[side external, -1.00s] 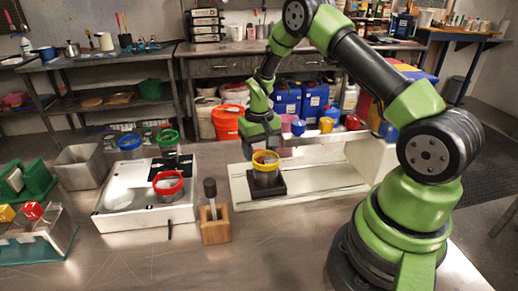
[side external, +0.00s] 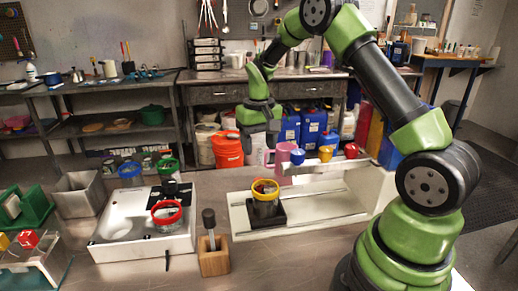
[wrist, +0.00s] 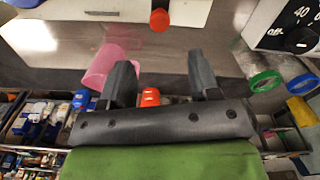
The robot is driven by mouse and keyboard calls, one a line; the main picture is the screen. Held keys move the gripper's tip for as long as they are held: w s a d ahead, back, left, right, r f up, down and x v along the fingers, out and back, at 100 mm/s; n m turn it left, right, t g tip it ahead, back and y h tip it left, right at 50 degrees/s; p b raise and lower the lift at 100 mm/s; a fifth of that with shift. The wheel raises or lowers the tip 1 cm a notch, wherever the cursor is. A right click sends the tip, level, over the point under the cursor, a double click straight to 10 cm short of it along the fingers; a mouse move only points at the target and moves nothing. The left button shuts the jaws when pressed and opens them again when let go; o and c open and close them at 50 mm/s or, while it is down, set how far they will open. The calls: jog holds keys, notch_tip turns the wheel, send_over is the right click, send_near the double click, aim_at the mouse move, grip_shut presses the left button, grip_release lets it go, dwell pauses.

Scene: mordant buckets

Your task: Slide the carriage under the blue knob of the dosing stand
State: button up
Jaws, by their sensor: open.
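The dosing stand has a long white base (side external: 330,211) with a rail and a raised white beam. A blue knob (side external: 298,156), a yellow knob (side external: 326,153) and a red knob (side external: 351,150) sit along the beam. The black carriage (side external: 281,218) is at the left end of the base, left of the blue knob, and carries a yellow-rimmed bucket (side external: 265,205). My gripper (side external: 260,142) is open and empty, above and behind the carriage in the picture and apart from it. Its two fingers also show in the wrist view (wrist: 160,85), with nothing between them.
A pink cup (side external: 282,157) shows behind the beam's left end. Left of the stand are a wooden block (side external: 214,257) with a dark-handled tool and a white panel (side external: 120,225) with a red-rimmed bucket (side external: 167,213). The base right of the carriage is clear.

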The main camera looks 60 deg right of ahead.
notch_tip(320, 180, down, 10)
jog(key=m, duration=1.2)
